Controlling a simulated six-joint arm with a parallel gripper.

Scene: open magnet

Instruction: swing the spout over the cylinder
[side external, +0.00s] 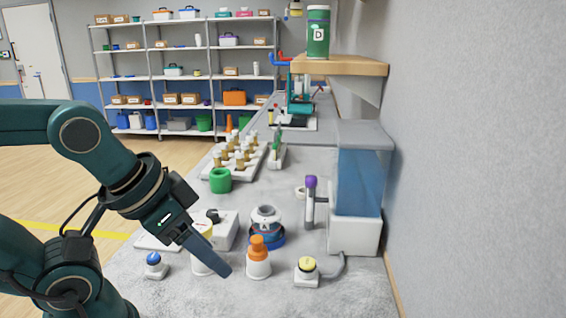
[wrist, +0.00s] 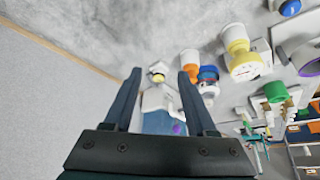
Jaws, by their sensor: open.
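My gripper (side external: 225,272) reaches down over the near left of the bench, its fingers apart and nothing between them. In the wrist view its open fingers (wrist: 159,74) frame a distant yellow knob. A blue tank on a white base (side external: 355,238) stands at the right against the wall. A purple-topped grey upright piece (side external: 310,200) stands at the tank's left side, beside a small white ring (side external: 300,192); this looks like the spout, but I cannot be sure. The purple top also shows in the wrist view (wrist: 178,129). I cannot tell which object is the cylinder.
A yellow-knobbed block (side external: 307,267) joins the tank by a hose. An orange-capped white bottle (side external: 258,258) and a blue-based round vessel (side external: 266,222) stand between my gripper and the tank. The front right bench is clear.

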